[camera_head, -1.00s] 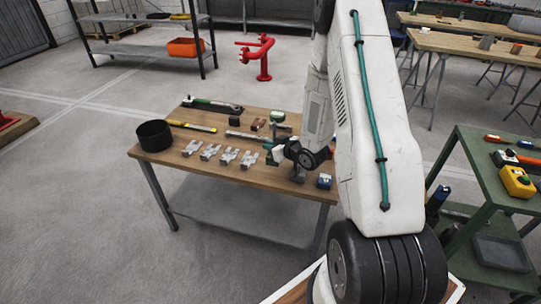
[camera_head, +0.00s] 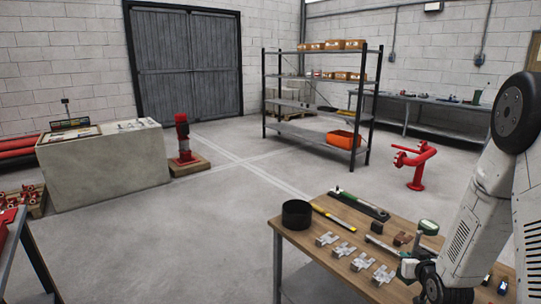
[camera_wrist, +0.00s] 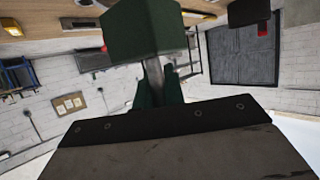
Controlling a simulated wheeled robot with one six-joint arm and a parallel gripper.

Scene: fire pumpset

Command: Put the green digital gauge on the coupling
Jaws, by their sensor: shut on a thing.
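The green digital gauge has a boxy green head (camera_head: 428,227) in the head view, over the right part of the wooden table. In the wrist view its green head (camera_wrist: 145,28) fills the top middle, with a metal stem below it and a green lower part (camera_wrist: 160,93) partly hidden behind the dark gripper body. My gripper (camera_head: 410,268) is shut on the gauge. I cannot make out the coupling for certain. A concrete plinth (camera_head: 110,175) at the left bears small parts too far off to tell apart.
The wooden table (camera_head: 330,255) holds a black round bin (camera_head: 296,214), several metal blocks, a yellow tool (camera_head: 332,219) and a green-handled tool (camera_head: 360,204). A red pump (camera_head: 183,140) stands beside the plinth. A shelf rack (camera_head: 320,100) stands behind. The floor between table and plinth is clear.

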